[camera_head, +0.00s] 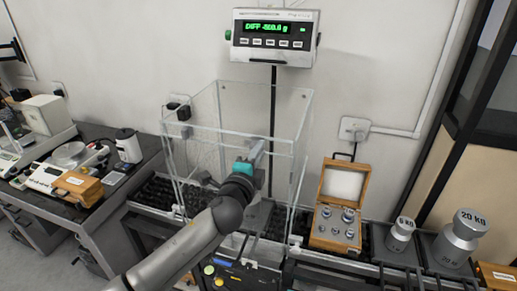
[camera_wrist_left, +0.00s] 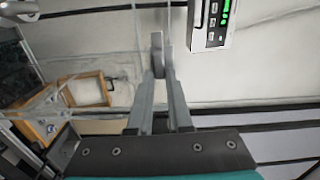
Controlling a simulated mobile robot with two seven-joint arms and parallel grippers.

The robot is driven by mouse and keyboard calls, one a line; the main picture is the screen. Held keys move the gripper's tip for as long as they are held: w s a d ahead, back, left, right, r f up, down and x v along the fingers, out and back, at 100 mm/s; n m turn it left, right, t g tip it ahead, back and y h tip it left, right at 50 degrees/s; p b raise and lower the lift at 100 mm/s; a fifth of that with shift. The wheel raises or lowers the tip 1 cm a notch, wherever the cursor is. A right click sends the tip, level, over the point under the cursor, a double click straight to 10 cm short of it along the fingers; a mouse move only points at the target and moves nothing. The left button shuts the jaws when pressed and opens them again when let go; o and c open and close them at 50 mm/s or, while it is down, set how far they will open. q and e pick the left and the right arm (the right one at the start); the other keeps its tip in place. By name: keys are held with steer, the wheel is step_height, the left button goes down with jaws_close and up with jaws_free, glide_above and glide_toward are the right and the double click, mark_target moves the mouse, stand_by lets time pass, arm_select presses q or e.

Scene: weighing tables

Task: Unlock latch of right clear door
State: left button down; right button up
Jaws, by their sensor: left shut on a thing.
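A clear glass enclosure (camera_head: 232,92) stands on the bench in the head view. The clear door's edge (camera_wrist_left: 137,40) runs up the left wrist view. My left gripper (camera_head: 256,152) reaches in from the left arm in front of the enclosure's right part. In the left wrist view its two fingers (camera_wrist_left: 158,68) are shut on a small grey latch (camera_wrist_left: 157,42) beside the clear pane. The fingers hide part of the latch, and I cannot tell its lock position. My right gripper is not in view.
A display (camera_head: 273,36) reading DIFF hangs behind the enclosure. An open wooden box (camera_head: 327,236) of small weights stands to the right, with large weights (camera_head: 401,234) beyond it. A side table (camera_head: 92,218) with instruments is at left.

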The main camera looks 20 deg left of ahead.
arm_select(q)
steer(key=shift+m, duration=0.3)
stand_by(0.4)
steer(key=c, duration=0.8)
jaws_free()
steer(key=shift+c, duration=0.2)
steer(key=shift+s+f, duration=0.1)
steer(key=s+b, duration=0.2)
steer(key=s, duration=1.3)
steer(key=shift+a, duration=0.25)
